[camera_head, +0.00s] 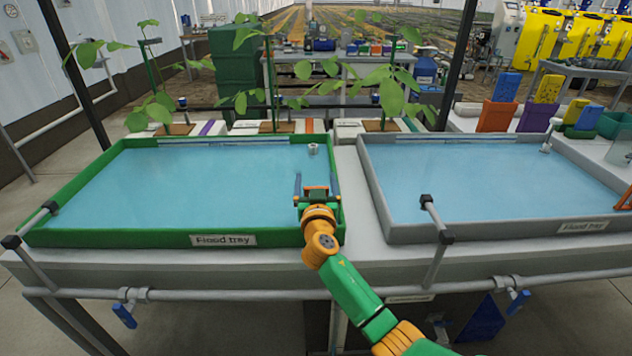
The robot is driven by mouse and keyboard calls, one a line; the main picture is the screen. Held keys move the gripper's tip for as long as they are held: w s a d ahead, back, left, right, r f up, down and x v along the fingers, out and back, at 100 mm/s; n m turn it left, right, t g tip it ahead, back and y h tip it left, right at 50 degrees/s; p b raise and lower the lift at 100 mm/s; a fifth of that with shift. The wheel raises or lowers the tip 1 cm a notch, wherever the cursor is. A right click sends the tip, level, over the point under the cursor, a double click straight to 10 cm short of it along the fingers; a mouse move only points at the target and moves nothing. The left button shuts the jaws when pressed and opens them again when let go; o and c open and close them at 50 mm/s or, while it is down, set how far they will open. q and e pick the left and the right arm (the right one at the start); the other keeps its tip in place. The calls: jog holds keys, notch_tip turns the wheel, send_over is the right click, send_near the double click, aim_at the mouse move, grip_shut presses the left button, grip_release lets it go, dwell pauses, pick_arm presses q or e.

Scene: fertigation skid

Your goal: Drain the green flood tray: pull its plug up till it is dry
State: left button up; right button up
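The green flood tray (130,238) stands on the left of the bench, labelled "Flood tray", with blue water across its floor. A small pale plug (313,148) stands up from the water near the tray's far right corner. My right gripper (316,178) is over the right end of the green tray, on the near side of the plug and apart from it. Its two fingers are spread and point toward the far side, with nothing seen between them. My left gripper is not in view.
A grey flood tray (490,230) with blue water stands close on the right, with a fitting (548,138) at its far right. Leafy plants (385,85) stand behind the trays. A pipe with blue valve handles (125,315) runs along the bench front.

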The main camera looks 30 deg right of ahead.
grip_shut()
notch_tip(320, 180, up, 4)
jog(key=shift+f+p, duration=0.2)
jog(key=shift+p, duration=0.9)
jog(key=shift+o, duration=1.8)
grip_release()
